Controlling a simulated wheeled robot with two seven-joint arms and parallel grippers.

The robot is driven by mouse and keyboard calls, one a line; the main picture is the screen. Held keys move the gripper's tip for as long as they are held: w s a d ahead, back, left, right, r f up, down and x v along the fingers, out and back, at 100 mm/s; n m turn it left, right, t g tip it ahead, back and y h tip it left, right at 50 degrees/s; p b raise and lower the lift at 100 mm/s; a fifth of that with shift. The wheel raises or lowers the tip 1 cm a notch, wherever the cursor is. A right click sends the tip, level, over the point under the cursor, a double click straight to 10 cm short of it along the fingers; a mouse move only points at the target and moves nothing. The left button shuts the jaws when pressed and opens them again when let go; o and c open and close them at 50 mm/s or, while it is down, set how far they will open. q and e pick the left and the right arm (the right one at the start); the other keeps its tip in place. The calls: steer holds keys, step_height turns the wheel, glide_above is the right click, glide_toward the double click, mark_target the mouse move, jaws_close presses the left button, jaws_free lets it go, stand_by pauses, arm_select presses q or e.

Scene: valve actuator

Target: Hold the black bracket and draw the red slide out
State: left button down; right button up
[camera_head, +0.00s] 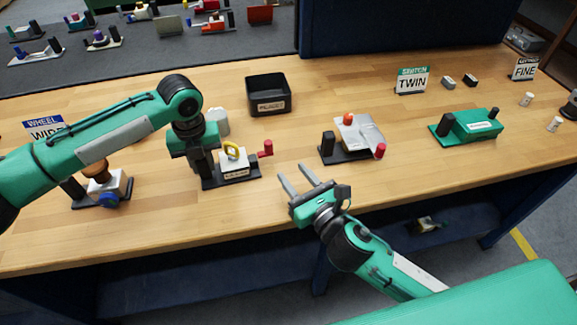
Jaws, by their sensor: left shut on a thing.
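A white valve unit (237,165) with a yellow ring handle (231,150) stands on a black base plate on the wooden bench. A red slide (265,149) sticks out on its right side. My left gripper (204,172) points down at the unit's left end and is shut on the black bracket there, which is mostly hidden behind the fingers. My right gripper (295,178) is open and empty, its two fingers apart. It is to the right of and nearer than the red slide, not touching it.
A similar unit with a red knob (348,119) stands to the right, and a green unit (477,125) beyond it. A wheel unit (106,184) is at the left. A black bin (268,95) and a pale cylinder (218,121) stand behind. The bench front is mostly clear.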

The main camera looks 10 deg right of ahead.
arm_select(q)
steer(key=shift+s+f, duration=0.1)
steer(key=shift+f, duration=0.1)
arm_select(e)
steer(key=shift+s, duration=0.2)
arm_select(q)
steer(key=c, duration=1.4)
jaws_free()
steer(key=shift+c, duration=0.2)
steer(key=o, duration=0.4)
steer(key=shift+c, duration=0.2)
arm_select(e)
steer(key=shift+w, duration=0.15)
arm_select(q)
steer(key=shift+r, duration=0.1)
